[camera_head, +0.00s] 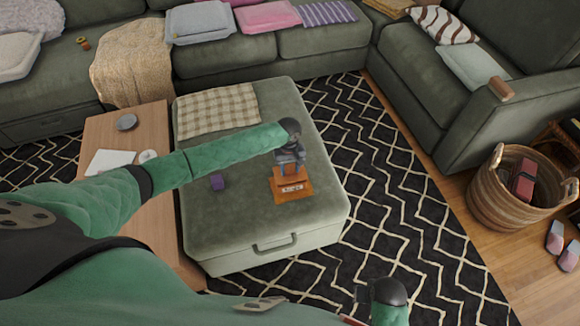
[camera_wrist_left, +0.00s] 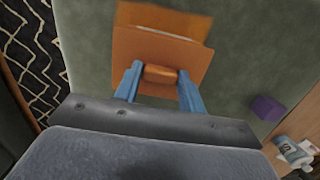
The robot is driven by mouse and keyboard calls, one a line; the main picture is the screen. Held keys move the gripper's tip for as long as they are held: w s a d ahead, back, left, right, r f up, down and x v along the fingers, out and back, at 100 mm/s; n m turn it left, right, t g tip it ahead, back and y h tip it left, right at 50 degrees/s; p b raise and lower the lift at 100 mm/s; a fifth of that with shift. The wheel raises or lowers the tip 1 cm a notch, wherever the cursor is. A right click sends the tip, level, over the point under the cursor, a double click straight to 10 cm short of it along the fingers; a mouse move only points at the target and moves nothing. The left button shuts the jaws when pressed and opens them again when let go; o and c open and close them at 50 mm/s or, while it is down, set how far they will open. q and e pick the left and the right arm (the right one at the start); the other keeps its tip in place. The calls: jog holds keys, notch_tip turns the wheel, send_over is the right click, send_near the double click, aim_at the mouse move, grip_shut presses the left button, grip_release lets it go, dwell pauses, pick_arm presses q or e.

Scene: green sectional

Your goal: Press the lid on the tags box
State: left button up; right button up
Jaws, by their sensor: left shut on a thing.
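The orange tags box (camera_head: 294,194) sits on the green ottoman, with a pale label on its front. My left gripper (camera_head: 289,166) is above its rear part. In the left wrist view, the blue fingers of my left gripper (camera_wrist_left: 160,80) are shut on the small handle block of the square orange lid (camera_wrist_left: 178,52). Another orange-brown part, seemingly the box (camera_wrist_left: 165,17), shows beyond the lid's far edge. Whether the lid is seated or held just above the box I cannot tell. My right arm's dark end shows at the bottom of the head view; its fingers are unclear.
A wooden table (camera_head: 98,133) stands to the left. A wicker basket (camera_head: 500,205) stands on the floor to the right.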

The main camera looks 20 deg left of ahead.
dwell(0.6)
pick_arm(q)
jog(key=shift+p, duration=0.6)
jog(key=shift+d+f+p, duration=0.1)
jog(key=shift+p, duration=0.9)
dwell(1.5)
jog(key=shift+f+p, duration=0.4)
jog(key=shift+p, duration=0.4)
dwell(1.4)
dwell(0.3)
jog(key=o, duration=1.5)
jog(key=shift+s+r+p, duration=0.1)
jog(key=shift+r+p, duration=3.35)
jog(key=shift+p, duration=0.3)
